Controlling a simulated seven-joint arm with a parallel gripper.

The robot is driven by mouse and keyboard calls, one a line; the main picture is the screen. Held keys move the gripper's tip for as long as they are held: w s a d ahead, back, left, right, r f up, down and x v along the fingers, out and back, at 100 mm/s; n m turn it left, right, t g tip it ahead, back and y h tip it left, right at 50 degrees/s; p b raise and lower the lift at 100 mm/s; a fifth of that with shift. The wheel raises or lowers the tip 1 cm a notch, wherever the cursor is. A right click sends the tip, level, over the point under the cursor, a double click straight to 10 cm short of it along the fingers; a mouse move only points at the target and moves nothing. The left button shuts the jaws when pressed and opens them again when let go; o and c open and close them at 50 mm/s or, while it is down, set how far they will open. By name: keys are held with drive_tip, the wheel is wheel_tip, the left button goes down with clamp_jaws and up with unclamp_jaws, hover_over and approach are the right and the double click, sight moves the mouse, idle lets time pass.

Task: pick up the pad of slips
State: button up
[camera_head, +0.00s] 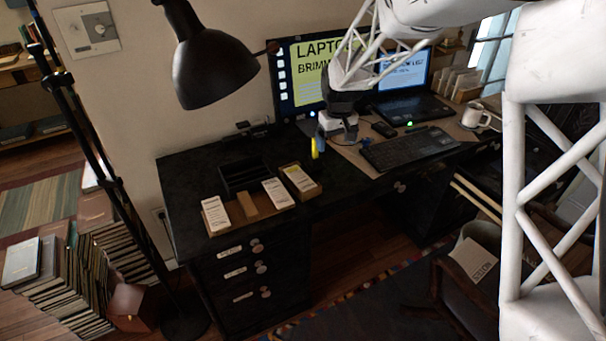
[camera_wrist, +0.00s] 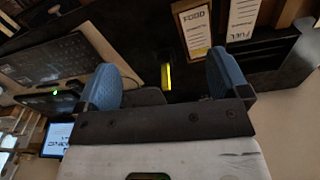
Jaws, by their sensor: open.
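My gripper (camera_head: 320,144) is open above the black desk, left of the keyboard. In the wrist view its two blue fingers stand wide apart (camera_wrist: 164,76). A narrow yellow thing (camera_wrist: 167,76) shows between them, beyond the fingertips, with a clear gap to each finger. In the head view yellow (camera_head: 315,148) shows beside the blue finger. I cannot tell whether it is the pad of slips. White printed slips (camera_head: 300,177) lie in a wooden tray, left of my gripper; they also show in the wrist view (camera_wrist: 196,30).
More white slips (camera_head: 275,193) and a wooden block (camera_head: 248,205) lie near a black tray (camera_head: 246,178). A keyboard (camera_head: 408,149), a laptop (camera_head: 412,107) and a mug (camera_head: 476,116) stand to the right. A black lamp (camera_head: 211,67) hangs at the upper left.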

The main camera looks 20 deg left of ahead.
drive_tip(key=n, duration=0.2)
approach(300, 177)
drive_tip(key=shift+w+a+f+g, duration=0.2)
drive_tip(key=shift+w+a+g, duration=0.1)
drive_tip(key=shift+a, duration=0.1)
drive_tip(key=shift+f, duration=1.3)
drive_tip(key=shift+s+d+f, duration=0.1)
drive_tip(key=shift+d+f, duration=0.05)
drive_tip(key=shift+f, duration=1.15)
drive_tip(key=shift+s+d+f, duration=0.1)
drive_tip(key=shift+f, duration=1.2)
drive_tip(key=c, duration=1)
drive_tip(key=shift+r, duration=0.1)
